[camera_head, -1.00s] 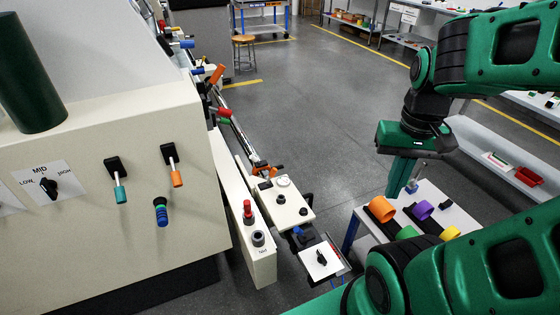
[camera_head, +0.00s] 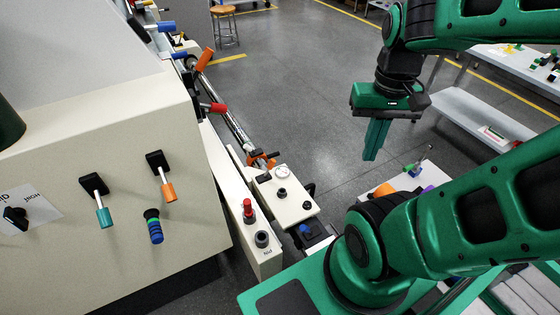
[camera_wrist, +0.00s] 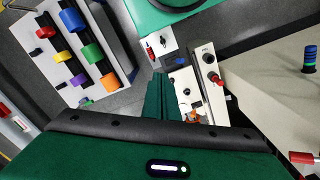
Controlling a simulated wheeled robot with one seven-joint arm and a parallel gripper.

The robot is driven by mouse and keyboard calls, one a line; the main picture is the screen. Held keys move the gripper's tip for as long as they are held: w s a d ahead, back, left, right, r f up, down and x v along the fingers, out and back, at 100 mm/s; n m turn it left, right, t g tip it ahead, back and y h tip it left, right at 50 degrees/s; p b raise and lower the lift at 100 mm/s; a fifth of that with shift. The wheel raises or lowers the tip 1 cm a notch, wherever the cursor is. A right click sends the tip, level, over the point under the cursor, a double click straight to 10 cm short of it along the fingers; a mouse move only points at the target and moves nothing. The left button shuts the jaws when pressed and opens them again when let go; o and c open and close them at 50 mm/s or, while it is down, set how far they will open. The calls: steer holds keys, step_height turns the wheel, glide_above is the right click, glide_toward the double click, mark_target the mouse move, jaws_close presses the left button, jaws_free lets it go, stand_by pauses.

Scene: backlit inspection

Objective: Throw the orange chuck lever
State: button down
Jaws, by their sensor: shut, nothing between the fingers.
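Several orange-handled levers show on the pale machine. One orange lever (camera_head: 205,60) tilts up to the right near the machine's bar, another orange-tipped lever (camera_head: 168,190) hangs from a black mount on the front face, and an orange part (camera_head: 262,161) sits low at the bar's end. I cannot tell for certain which is the chuck lever. My gripper (camera_head: 372,155) is shut and empty, pointing down over open floor to the right of the machine. In the wrist view its green fingers (camera_wrist: 160,85) are together, touching nothing.
A red-handled lever (camera_head: 214,107) sticks out nearby. A rack of coloured rings (camera_wrist: 82,50) stands on the opposite side. The floor between is clear.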

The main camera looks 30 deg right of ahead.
mark_target(269, 168)
steer(key=w+d+f+m+g+y, duration=0.1)
steer(key=w+d+f+m, duration=0.25)
steer(key=w, duration=0.75)
steer(key=w+d+f+m+g, duration=0.1)
steer(key=w+d+f+m, duration=0.2)
steer(key=w, duration=0.7)
steer(key=w+d+f+m+t+y, duration=0.1)
steer(key=w+d+f+m+y, duration=0.15)
steer(key=w+f, duration=0.55)
steer(key=w+d+f+m+t+y, duration=0.1)
steer(key=w+f+m+y, duration=0.25)
steer(key=f, duration=0.85)
steer(key=w+d+f+m+t+y, duration=0.1)
steer(key=w+f+m+y, duration=0.1)
steer(key=w+f, duration=0.6)
steer(key=shift+n, duration=0.25)
steer(key=x, duration=0.3)
steer(key=s+x, duration=0.1)
steer(key=x, duration=0.3)
steer(key=s+d+f+x, duration=0.1)
steer(key=x, duration=0.3)
steer(key=shift+d, duration=0.1)
steer(key=a, duration=0.1)
steer(key=a+r, duration=0.1)
steer(key=shift+w+a+r, duration=0.15)
steer(key=shift+w+a, duration=0.15)
steer(key=shift+w, duration=0.05)
steer(key=shift+w+a+r, duration=0.1)
steer(key=shift+a+r, duration=0.15)
steer(key=shift+a, duration=0.2)
